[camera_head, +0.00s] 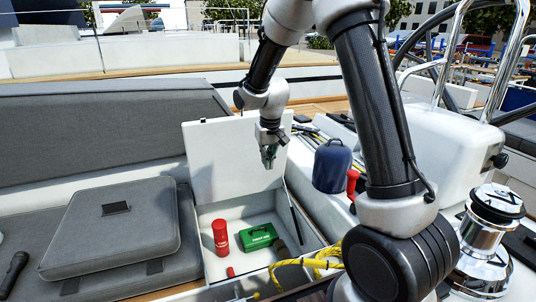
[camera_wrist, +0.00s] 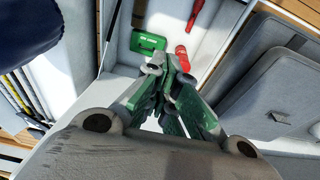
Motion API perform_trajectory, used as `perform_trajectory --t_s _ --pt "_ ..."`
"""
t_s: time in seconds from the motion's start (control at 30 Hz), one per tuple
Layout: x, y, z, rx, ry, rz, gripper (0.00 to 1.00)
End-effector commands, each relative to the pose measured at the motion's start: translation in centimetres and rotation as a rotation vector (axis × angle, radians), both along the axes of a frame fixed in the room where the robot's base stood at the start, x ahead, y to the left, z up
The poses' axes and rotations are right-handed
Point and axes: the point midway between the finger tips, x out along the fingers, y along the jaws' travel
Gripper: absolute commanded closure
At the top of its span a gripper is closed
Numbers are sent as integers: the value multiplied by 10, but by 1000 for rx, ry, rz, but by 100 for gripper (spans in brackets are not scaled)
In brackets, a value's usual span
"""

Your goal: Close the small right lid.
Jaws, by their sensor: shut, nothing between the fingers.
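A white lid (camera_head: 215,160) stands open and upright at the back of a white locker (camera_head: 206,256) in the head view. A thin dark strut (camera_head: 297,222) shows at the locker's right side. My gripper (camera_head: 268,163) hangs in front of the lid's upper right part in that picture. I cannot tell if it touches the lid. In the wrist view my gripper (camera_wrist: 165,65) has its fingers together and empty, with the locker's inside beyond. A green first aid box (camera_head: 259,237) and a red canister (camera_head: 220,238) sit inside the locker; the box also shows in the wrist view (camera_wrist: 147,42).
A grey cushion (camera_head: 110,225) lies on the seat left of the locker. A dark blue bag (camera_head: 332,166) stands to the right. Yellow rope (camera_head: 320,263) lies at the locker's front right. A chrome winch (camera_head: 487,235) stands at the far right.

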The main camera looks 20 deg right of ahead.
Motion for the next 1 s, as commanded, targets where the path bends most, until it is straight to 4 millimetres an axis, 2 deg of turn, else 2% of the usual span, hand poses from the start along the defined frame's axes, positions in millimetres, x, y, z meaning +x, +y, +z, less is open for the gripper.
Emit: perform_trajectory --t_s 0.03,0.2,0.4,0.6,1.0 --pt "1 0 -13 -1 4 0 100" --pt "7 0 -47 -1 4 0 100" --pt "-10 0 -69 0 0 0 100" --pt "-15 0 -77 1 -1 0 100" --pt "-15 0 -78 1 -2 0 100"
